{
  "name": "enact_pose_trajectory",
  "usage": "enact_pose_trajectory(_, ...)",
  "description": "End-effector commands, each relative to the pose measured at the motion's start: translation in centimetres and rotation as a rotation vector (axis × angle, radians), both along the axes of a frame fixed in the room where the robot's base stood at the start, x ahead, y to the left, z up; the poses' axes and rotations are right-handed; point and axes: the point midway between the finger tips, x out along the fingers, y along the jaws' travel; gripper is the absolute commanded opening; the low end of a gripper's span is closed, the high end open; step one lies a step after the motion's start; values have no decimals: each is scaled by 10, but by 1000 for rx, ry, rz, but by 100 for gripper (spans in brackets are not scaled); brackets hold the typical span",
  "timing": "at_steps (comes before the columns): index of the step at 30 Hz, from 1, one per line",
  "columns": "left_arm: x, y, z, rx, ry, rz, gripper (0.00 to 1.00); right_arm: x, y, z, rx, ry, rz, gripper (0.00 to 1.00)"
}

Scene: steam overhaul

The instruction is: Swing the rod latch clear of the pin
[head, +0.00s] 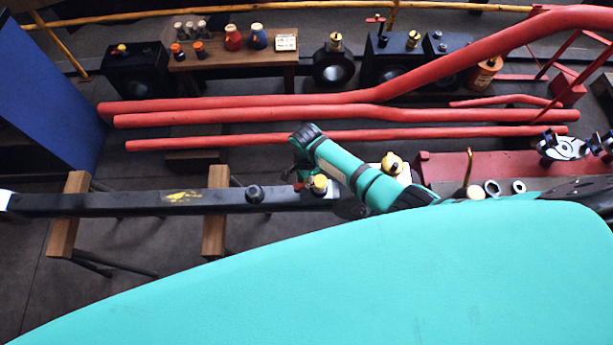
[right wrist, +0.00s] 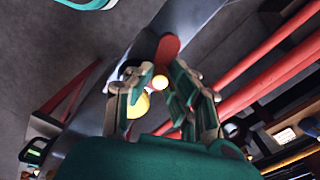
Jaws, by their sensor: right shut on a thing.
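The long dark rod (head: 150,203) lies level across the left and middle of the head view. The rod latch, a red tab (right wrist: 168,48), shows against the rod in the right wrist view. My right gripper (head: 303,178) is over the rod's right end in the head view. In the right wrist view its fingers (right wrist: 160,88) are closed in around the latch's near end, beside a pale round tip (right wrist: 160,82) and a yellow knob (right wrist: 140,103). The fingers hide part of the latch, and I cannot tell the pin apart for certain. My left gripper is not in view.
Wooden trestles (head: 68,215) carry the rod at the left. Long red pipes (head: 240,115) run behind it. A wooden bench (head: 235,60) with jars and several dark blocks stand at the back. A red bed (head: 450,168) is at the right. My teal body covers the front.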

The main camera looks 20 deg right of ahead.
Motion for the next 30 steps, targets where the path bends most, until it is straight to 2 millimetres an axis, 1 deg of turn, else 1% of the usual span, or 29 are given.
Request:
enact_pose_trajectory(1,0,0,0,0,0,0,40,-3,2,-1,2,7,1,0)
enact_pose_trajectory(2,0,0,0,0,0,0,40,-3,2,-1,2,7,1,19)
enact_pose_trajectory(6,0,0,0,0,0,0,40,-3,1,-2,2,7,0,38)
enact_pose_trajectory(7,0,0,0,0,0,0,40,-3,1,-2,2,7,0,40)
enact_pose_trajectory(15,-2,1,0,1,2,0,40,-2,1,-1,0,5,-1,40)
enact_pose_trajectory(17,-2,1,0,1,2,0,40,-2,1,2,1,5,-1,40)
enact_pose_trajectory(20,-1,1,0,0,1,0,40,-2,1,11,2,4,-1,40)
enact_pose_trajectory(23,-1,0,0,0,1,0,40,-2,1,26,3,3,-1,40)
enact_pose_trajectory(30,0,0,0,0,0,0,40,-2,2,78,3,1,-1,40)
